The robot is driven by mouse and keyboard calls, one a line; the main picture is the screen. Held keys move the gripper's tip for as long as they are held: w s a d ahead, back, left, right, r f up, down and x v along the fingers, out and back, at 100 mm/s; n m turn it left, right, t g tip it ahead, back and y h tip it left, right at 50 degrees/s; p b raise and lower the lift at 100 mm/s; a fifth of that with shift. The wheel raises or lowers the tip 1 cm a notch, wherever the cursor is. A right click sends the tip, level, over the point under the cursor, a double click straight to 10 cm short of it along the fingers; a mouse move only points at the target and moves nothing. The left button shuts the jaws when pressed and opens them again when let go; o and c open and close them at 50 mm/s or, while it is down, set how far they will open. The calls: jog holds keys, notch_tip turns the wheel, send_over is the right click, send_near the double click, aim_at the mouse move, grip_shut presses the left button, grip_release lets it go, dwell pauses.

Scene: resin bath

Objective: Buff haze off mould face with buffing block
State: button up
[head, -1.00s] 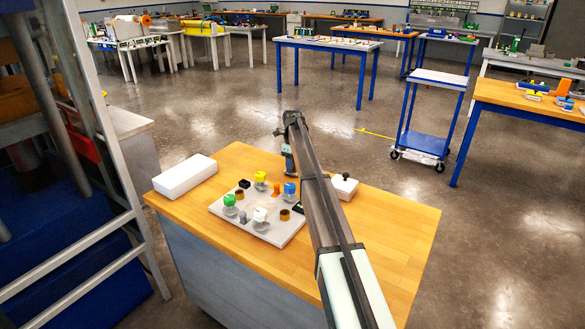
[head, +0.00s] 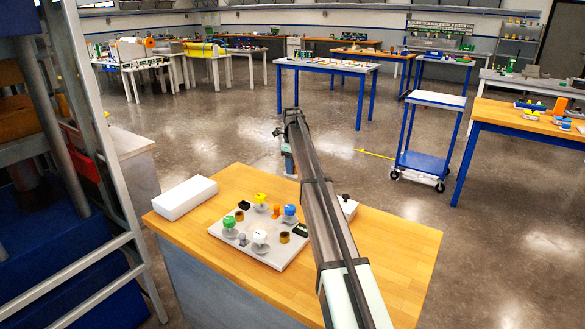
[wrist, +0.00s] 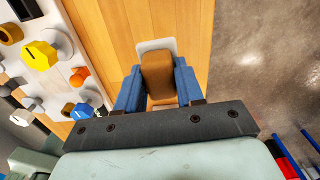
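My gripper (wrist: 157,72) has blue fingers on both sides of a brown block (wrist: 158,80), which I take for the buffing block. Their inner faces meet its sides. A pale flat piece (wrist: 156,45) shows past its far end; I cannot tell whether it belongs to the block. In the head view my gripper (head: 289,161) hangs at the bench's far edge, beyond the knob panel; the block is not clear there. A white block with a dark knob (head: 348,207) stands on the bench, partly hidden by my arm. I cannot tell which surface is the mould face.
A pale panel (head: 265,252) with several coloured knobs lies on the wooden bench (head: 395,250). It also shows at the left of the wrist view (wrist: 60,22). A long white block (head: 181,198) lies at the bench's left. The bench's right part is clear.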

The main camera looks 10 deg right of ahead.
jog(key=c, duration=0.4)
jog(key=shift+a, duration=0.4)
jog(key=shift+c, duration=0.2)
jog(key=s+a+r, duration=0.1)
jog(key=s+a, duration=0.1)
jog(key=a, duration=0.4)
jog(key=s+a, duration=0.2)
jog(key=s, duration=0.9)
jog(key=s+a+f, duration=0.1)
jog(key=s+a, duration=0.2)
jog(key=s, duration=0.8)
jog(key=shift+s+a+f, duration=0.15)
jog(key=shift+s, duration=0.05)
